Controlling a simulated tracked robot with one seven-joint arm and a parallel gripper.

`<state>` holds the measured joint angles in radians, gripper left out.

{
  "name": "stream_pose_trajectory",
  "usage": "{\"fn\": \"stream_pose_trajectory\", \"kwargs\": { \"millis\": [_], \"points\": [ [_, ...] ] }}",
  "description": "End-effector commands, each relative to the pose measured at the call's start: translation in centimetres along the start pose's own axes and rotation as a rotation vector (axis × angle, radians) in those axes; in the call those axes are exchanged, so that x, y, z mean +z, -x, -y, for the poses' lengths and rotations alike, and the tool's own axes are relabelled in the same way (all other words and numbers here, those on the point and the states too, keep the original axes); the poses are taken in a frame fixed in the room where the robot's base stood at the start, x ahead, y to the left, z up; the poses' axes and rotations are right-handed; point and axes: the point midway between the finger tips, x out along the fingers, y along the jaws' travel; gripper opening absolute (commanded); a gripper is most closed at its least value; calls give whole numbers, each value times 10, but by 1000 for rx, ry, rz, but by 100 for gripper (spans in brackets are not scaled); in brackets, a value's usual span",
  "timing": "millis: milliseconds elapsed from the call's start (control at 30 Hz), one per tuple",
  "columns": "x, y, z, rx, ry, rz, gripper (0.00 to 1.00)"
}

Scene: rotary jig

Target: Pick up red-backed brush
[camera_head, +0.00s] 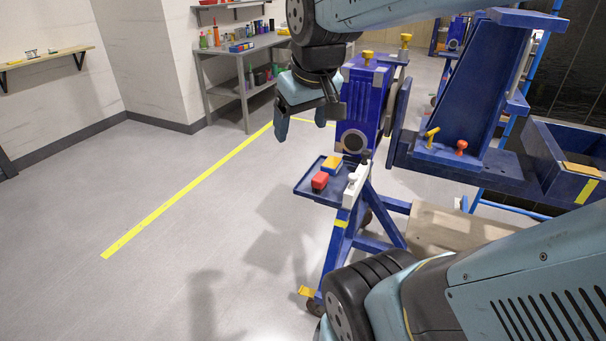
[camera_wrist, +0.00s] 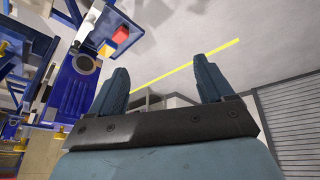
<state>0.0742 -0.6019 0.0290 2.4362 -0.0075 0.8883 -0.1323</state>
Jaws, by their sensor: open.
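The red-backed brush (camera_head: 320,181) lies on a small blue tray (camera_head: 303,190) at the side of the blue jig. A yellow-topped block (camera_head: 332,163) lies just behind it on the same tray. In the wrist view the red-backed brush (camera_wrist: 119,34) is at the upper left, beyond the left finger. My gripper (camera_head: 308,118) is open and empty, above and to the left of the tray, clear of the brush. Both fingers of my gripper (camera_wrist: 160,68) show apart in the wrist view. The brush's underside is hidden.
A white part (camera_head: 355,188) stands at the tray's right edge. The blue jig (camera_head: 365,105) with its column and plate rises behind and right of the tray. A grey shelf bench (camera_head: 240,55) with bottles stands at the back. The floor left of the tray is clear.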

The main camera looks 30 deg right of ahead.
Motion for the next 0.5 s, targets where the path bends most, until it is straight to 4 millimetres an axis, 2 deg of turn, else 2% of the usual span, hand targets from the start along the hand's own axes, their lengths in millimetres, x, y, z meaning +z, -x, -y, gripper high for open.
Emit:
{"fn": "stream_pose_trajectory", "kwargs": {
  "millis": [33, 133, 267, 500],
  "points": [
    [-10, -9, -6, 7, 18, 26, 86],
    [-28, -25, -19, 16, 69, 69, 95],
    [-50, -49, -36, 18, 136, 126, 96],
    [-81, -102, -74, -6, 254, 223, 96]
  ]
}}
